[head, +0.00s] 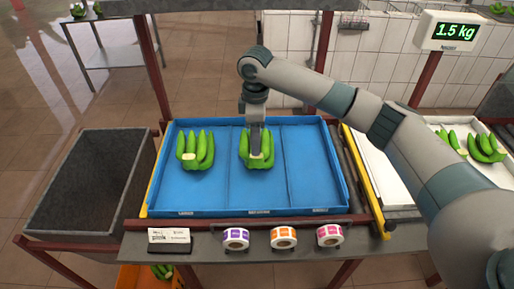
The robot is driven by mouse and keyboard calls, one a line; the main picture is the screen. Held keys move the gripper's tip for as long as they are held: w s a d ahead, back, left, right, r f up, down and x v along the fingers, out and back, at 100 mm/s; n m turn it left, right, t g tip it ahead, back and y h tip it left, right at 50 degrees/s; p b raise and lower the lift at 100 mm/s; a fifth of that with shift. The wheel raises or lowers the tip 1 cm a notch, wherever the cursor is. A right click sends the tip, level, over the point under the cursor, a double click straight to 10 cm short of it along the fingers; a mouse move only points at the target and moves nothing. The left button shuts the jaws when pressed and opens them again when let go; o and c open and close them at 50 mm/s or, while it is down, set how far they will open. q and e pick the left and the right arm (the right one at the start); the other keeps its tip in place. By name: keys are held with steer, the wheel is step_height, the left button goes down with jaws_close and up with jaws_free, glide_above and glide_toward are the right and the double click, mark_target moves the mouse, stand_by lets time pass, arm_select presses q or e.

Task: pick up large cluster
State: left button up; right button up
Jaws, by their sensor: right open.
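A green banana cluster (204,152) lies in the left compartment of the blue tray (300,211). A second green cluster (244,148) lies in the middle compartment. My right gripper (257,153) points down over this middle cluster, close to its pale crown, and partly covers it. The jaws are open; whether they touch the bananas cannot be told. More green bananas (484,150) lie in a white tray at the right. My left gripper is not in view.
A scale display (453,31) reading 1.5 kg stands at the upper right. A dark empty bin (92,185) is at the left. Several label rolls (283,238) and a small sign (169,237) sit along the front edge. The tray's right compartment is empty.

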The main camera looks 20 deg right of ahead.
steer(key=shift+f, duration=0.45)
steer(key=shift+d+f+p, duration=0.1)
steer(key=shift+f+p, duration=0.35)
steer(key=shift+p, duration=0.1)
steer(key=f, duration=0.1)
steer(key=f+p, duration=0.2)
steer(key=shift+w+d+f, duration=0.1)
steer(key=shift+w+f, duration=0.15)
steer(key=shift+f, duration=0.4)
